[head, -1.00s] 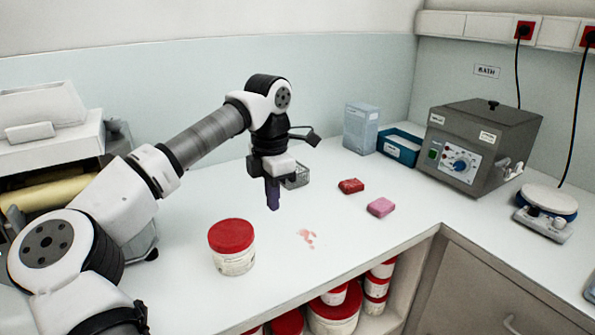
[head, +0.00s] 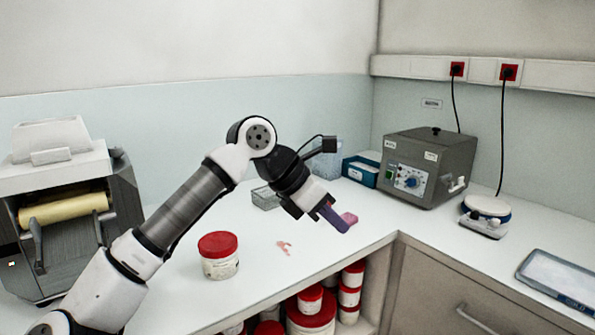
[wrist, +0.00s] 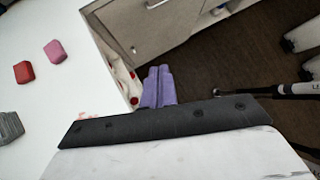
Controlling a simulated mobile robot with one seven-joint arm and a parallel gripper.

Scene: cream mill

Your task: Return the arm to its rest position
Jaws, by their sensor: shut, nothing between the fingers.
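My gripper (head: 336,217) hangs in the air over the bench near its front edge, tilted down to the right. Its purple fingers are together with nothing between them. In the wrist view the fingers (wrist: 159,86) point past the bench edge towards the drawer front and the dark floor. In the head view the gripper partly hides the pink block (head: 349,218) and covers the red block. Both the pink block (wrist: 55,52) and the red block (wrist: 24,72) lie on the bench in the wrist view.
A red-lidded tub (head: 219,262) and a pink smear (head: 284,248) are on the white bench. Tubs (head: 311,309) fill the shelf below.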

